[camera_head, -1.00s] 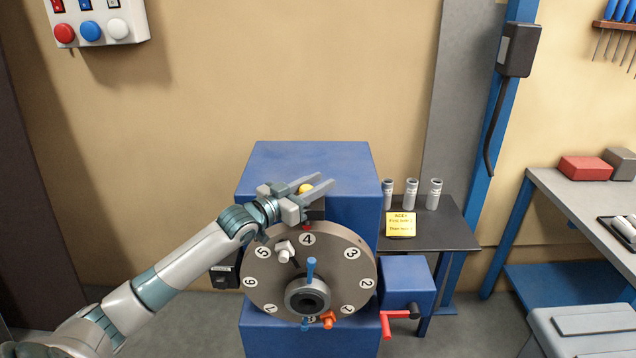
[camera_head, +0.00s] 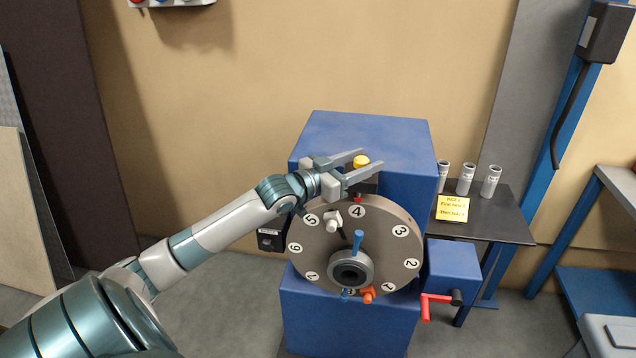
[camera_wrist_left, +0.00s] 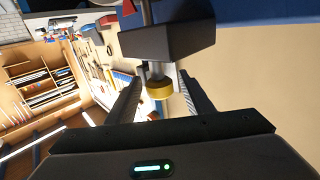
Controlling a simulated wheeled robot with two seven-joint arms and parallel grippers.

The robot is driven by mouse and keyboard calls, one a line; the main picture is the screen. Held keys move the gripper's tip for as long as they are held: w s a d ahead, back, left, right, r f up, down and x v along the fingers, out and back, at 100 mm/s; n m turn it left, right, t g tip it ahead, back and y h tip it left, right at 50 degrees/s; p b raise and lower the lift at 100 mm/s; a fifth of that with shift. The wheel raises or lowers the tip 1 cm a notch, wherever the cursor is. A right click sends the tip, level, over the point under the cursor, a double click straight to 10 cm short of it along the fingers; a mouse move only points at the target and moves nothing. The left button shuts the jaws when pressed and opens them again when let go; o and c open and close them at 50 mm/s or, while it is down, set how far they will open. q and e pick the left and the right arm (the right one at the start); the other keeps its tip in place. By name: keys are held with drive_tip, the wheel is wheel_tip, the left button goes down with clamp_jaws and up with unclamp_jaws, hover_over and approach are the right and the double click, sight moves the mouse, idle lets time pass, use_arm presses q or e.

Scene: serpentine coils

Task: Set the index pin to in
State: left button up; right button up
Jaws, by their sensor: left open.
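The index pin shows as a yellow knob (camera_head: 361,162) on a dark block above the top of the numbered grey dial (camera_head: 318,262), near number 4. A red piece shows just under the block. My left gripper (camera_head: 371,160) is open, with one finger on each side of the knob. In the left wrist view the yellow knob (camera_wrist_left: 159,90) sits between the two spread fingers (camera_wrist_left: 162,80), on a shaft below a dark block. I cannot tell whether either finger touches it. My right gripper is not in view.
The dial carries a white peg (camera_head: 332,221), a blue handle (camera_head: 358,242) and an orange knob (camera_head: 368,294). A red crank (camera_head: 428,306) sits at the lower right of the blue machine (camera_head: 345,130). Several grey cups and a yellow note (camera_head: 453,208) stand on a side table.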

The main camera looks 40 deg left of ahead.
use_arm(q)
drive_tip(key=b+v, duration=0.4)
drive_tip(key=v, duration=1)
drive_tip(key=shift+a+f, duration=0.1)
idle(0.6)
